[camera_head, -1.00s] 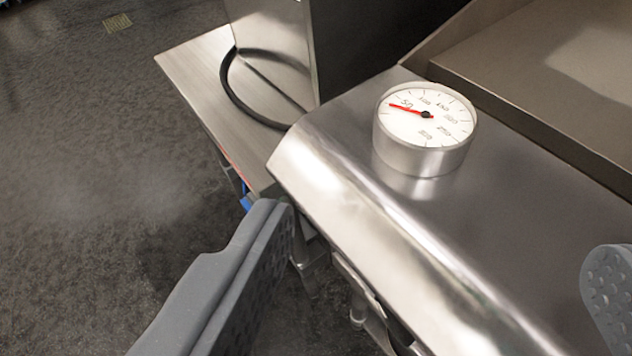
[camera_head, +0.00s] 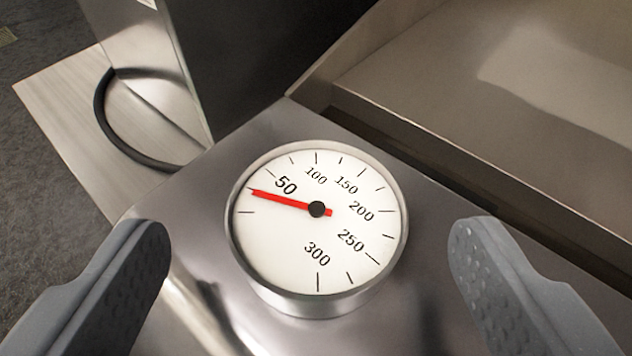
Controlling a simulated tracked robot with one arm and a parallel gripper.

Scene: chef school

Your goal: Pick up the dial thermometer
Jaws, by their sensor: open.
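The dial thermometer (camera_head: 300,235) is a round metal case with a white face and a red needle pointing near 50. It sits face up on a steel ledge (camera_head: 440,215), in the middle of the view. My gripper (camera_head: 310,240) is open, with one grey finger at the left and one at the right. The thermometer shows between and beyond the fingertips, and neither finger appears to touch it.
A raised steel rim and sunken pan (camera_head: 480,110) lie behind and to the right. An upright steel box (camera_head: 240,60) stands behind left, beside a lower steel shelf (camera_head: 65,105) with a black cable (camera_head: 105,125). Dark floor shows at far left.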

